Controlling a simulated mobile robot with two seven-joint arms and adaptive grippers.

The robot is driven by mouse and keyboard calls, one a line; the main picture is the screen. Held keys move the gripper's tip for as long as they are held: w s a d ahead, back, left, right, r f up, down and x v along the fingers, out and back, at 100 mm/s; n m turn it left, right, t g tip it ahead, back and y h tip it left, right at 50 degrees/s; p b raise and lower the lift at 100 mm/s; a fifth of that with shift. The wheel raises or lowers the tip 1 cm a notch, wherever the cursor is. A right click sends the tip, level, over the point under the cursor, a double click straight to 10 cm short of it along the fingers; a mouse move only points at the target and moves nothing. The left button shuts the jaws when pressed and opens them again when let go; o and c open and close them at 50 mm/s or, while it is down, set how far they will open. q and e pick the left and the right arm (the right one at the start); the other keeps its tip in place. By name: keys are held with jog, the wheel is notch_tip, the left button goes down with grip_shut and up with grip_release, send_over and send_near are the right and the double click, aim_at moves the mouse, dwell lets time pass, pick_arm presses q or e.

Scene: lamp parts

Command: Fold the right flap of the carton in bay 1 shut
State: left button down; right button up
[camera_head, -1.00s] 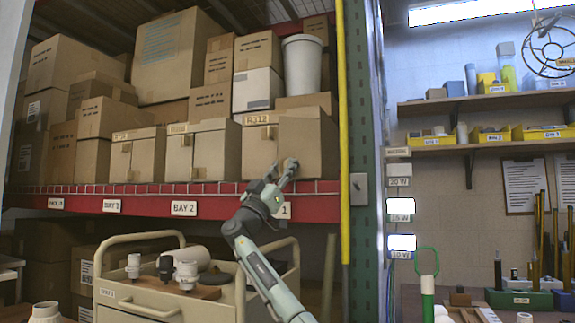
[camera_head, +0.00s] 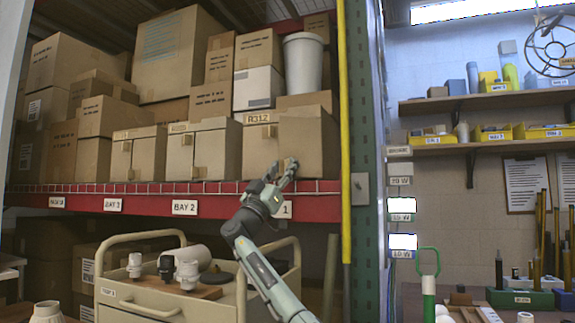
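The carton in bay 1 (camera_head: 258,152) is a brown box with an R312 label, at the right end of the red rack shelf. Its right flap (camera_head: 308,140) looks nearly flush with the front, beside the left half; I cannot tell if it is fully shut. My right gripper (camera_head: 283,168) is at the lower front of this carton, overlapping the right flap's lower left part. Whether it touches the flap is unclear, and its finger gap is too small to judge. My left gripper is not in view.
Closed-looking cartons (camera_head: 217,150) stand to the left in bay 2. A yellow post (camera_head: 346,130) and a green rack upright (camera_head: 367,200) bound the bay on the right. A beige cart (camera_head: 135,302) with lamp parts stands below the shelf.

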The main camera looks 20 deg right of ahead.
jog(key=shift+o, duration=1.1)
jog(key=shift+w+a+f, duration=0.1)
jog(key=shift+a, duration=0.1)
jog(key=shift+o, duration=0.3)
jog(key=shift+d, duration=0.1)
jog(key=shift+s+a+f, duration=0.2)
jog(key=s+a, duration=0.6)
jog(key=a, duration=0.4)
jog(key=shift+s+a+f, duration=0.15)
jog(key=shift+s+a, duration=0.05)
jog(key=shift+a, duration=0.15)
